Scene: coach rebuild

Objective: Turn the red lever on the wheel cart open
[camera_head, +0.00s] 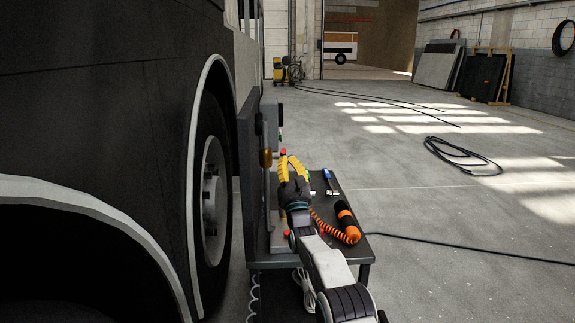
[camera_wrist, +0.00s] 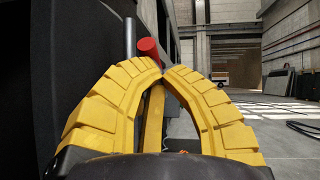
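My gripper (camera_head: 287,157) has thick yellow fingers that arch inward, and their tips meet or nearly meet in the wrist view (camera_wrist: 164,71). Nothing shows held between the tips. A red round-ended piece, apparently the red lever (camera_wrist: 148,48), stands just beyond and slightly left of the tips. In the head view a small red spot, apparently the same lever (camera_head: 283,151), shows right above the fingertips; contact cannot be told. The wheel cart (camera_head: 355,246) has a dark top and stands beside the coach wheel. My gripper and arm hide part of it.
The coach's dark side and wheel (camera_head: 213,200) fill the left. An orange-black cylinder (camera_head: 346,220) with a coiled orange hose and a blue-handled tool (camera_head: 328,180) lie on the cart. A black cable (camera_head: 460,155) lies on the floor. Open floor extends right.

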